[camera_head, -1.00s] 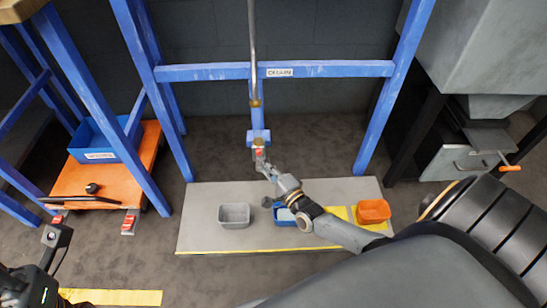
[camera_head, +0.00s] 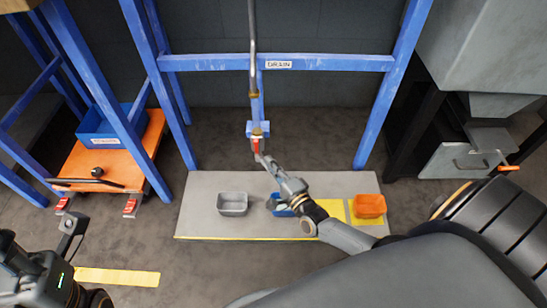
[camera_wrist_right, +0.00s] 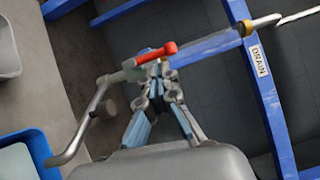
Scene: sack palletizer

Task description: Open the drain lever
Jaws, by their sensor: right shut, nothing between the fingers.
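The drain lever (camera_head: 256,145) is a small red handle at the lower end of a vertical metal pipe (camera_head: 253,50). In the right wrist view the red lever (camera_wrist_right: 157,53) lies roughly along the pipe, above a grey valve body with a bent spout (camera_wrist_right: 82,130). My right gripper (camera_head: 262,160) is shut and empty, just below the lever in the head view. In the wrist view its fingertips (camera_wrist_right: 154,72) are close to the valve and lever; contact cannot be told. Part of my left arm shows at the lower left; its fingers cannot be made out.
A blue frame bears a DRAIN sign (camera_head: 279,65). Below, a grey platform (camera_head: 205,190) holds a grey bin (camera_head: 232,203), a blue bin (camera_head: 279,207) partly behind my arm, and an orange bin (camera_head: 369,206). An orange cart (camera_head: 140,150) stands left.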

